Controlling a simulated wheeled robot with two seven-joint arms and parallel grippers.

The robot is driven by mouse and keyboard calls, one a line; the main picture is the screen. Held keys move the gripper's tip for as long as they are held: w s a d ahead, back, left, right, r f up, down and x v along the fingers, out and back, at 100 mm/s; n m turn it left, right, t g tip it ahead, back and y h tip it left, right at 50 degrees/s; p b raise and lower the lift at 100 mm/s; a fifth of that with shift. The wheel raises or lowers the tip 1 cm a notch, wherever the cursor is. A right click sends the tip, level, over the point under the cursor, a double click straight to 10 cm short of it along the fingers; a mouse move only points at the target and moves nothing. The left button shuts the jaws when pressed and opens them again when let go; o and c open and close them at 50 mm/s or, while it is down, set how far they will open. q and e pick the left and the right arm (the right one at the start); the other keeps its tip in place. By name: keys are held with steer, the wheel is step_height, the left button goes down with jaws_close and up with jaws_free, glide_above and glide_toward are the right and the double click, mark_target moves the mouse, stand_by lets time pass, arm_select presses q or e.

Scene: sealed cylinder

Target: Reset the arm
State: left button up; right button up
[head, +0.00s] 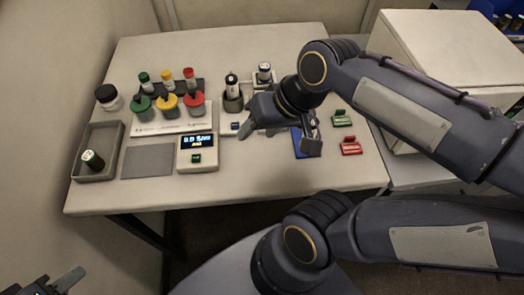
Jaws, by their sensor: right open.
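My right arm reaches in from the right. Its right gripper (277,138) hangs open over the right-middle of the table (300,185), with nothing seen between its fingers. It is in front of a small white device and partly covers a blue block (307,143). My left gripper (57,284) shows only in part at the bottom left corner, off the table; its opening is cut off by the frame edge.
A display box (197,153), a rack with coloured caps (170,120), a black-lidded jar (108,97), and green (340,118) and red (350,146) blocks stand around. The front right tabletop is clear.

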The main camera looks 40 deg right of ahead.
steer(key=shift+n+t+y, duration=0.3)
steer(key=shift+n+t, duration=0.2)
steer(key=shift+n, duration=0.4)
steer(key=s+a+f, duration=0.2)
steer(key=s+f, duration=0.1)
steer(key=shift+s+f, duration=0.1)
steer(key=shift+f, duration=0.2)
